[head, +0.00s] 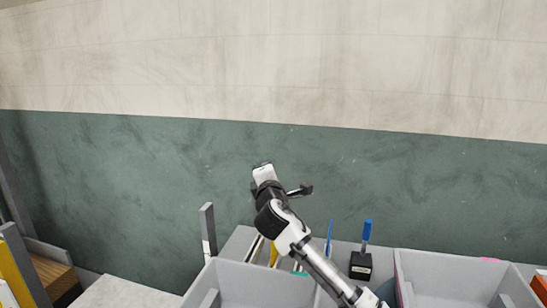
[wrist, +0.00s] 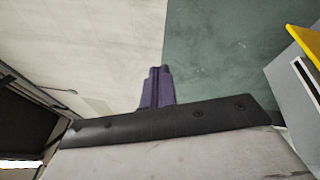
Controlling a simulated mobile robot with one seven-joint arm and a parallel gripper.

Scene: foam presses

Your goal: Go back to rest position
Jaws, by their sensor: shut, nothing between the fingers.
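In the wrist view, my gripper (wrist: 158,88) shows as two dark purple fingers pressed together, with nothing between them. They stand out past a black curved edge against the pale upper wall and the green lower wall. In the head view, my white and black arm reaches up from the lower right, above the grey bins. The far end of the arm is raised in front of the green wall, with a small dark part sticking out to the right. The fingers are not clear in the head view.
Grey bins stand along the bottom, one (head: 450,276) at the right. A blue-topped marker stands in a black block (head: 361,265) behind them. A grey post (head: 207,230) rises left of my arm. A yellow and grey rack (head: 18,270) is at the far left. The air before the wall is clear.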

